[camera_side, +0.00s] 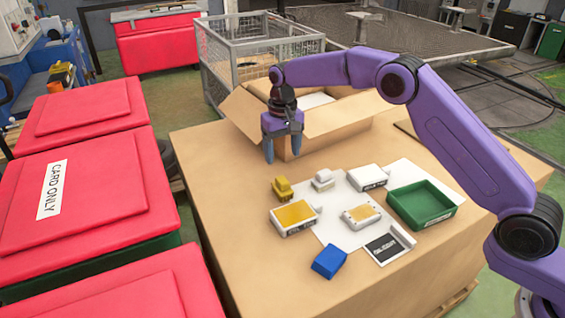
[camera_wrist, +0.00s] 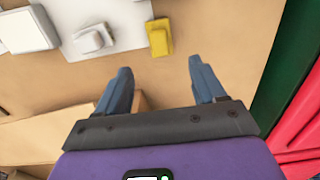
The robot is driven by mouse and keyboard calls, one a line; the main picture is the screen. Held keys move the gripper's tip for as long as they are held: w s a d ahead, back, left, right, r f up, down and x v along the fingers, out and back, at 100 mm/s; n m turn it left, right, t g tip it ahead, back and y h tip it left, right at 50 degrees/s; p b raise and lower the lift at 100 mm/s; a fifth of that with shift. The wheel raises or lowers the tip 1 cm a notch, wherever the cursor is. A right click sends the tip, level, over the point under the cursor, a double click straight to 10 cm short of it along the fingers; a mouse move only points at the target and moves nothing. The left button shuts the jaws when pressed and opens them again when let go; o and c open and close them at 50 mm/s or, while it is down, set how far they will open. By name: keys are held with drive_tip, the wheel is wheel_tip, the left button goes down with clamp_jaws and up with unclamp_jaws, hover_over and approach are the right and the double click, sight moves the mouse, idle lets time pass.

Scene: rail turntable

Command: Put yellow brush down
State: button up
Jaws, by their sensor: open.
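The yellow brush (camera_side: 282,188) sits on the brown table top at the left end of the group of objects. It also shows in the wrist view (camera_wrist: 159,37), near the top middle, beyond my fingertips. My gripper (camera_side: 283,157) hangs above the table, behind the brush in the side view and just in front of the cardboard box. In the wrist view its blue fingers (camera_wrist: 160,78) are spread apart with only bare table between them. The gripper is empty and does not touch the brush.
An open cardboard box (camera_side: 352,117) stands behind my gripper. A small white object (camera_side: 322,180), a white box (camera_side: 367,177), a yellow-topped box (camera_side: 295,217), a green tray (camera_side: 423,205) and a blue block (camera_side: 329,261) are on the table. Red-lidded bins (camera_side: 95,190) stand left.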

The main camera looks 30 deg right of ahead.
drive_tip(key=shift+r, duration=0.4)
drive_tip(key=s+r+n, duration=0.3)
drive_tip(key=s+r, duration=0.1)
drive_tip(key=s, duration=0.6)
drive_tip(key=s+r+n, duration=0.3)
drive_tip(key=s+r, duration=0.1)
drive_tip(key=s, duration=0.5)
drive_tip(key=s+d+n, duration=0.2)
drive_tip(key=s+d, duration=0.3)
drive_tip(key=s, duration=0.3)
drive_tip(key=s+d+f+n, duration=0.1)
drive_tip(key=s+d+n, duration=0.1)
drive_tip(key=s+d, duration=0.3)
drive_tip(key=s+d+f+n, duration=0.1)
drive_tip(key=s+d, duration=0.5)
drive_tip(key=s, duration=0.7)
drive_tip(key=shift+n, duration=0.8)
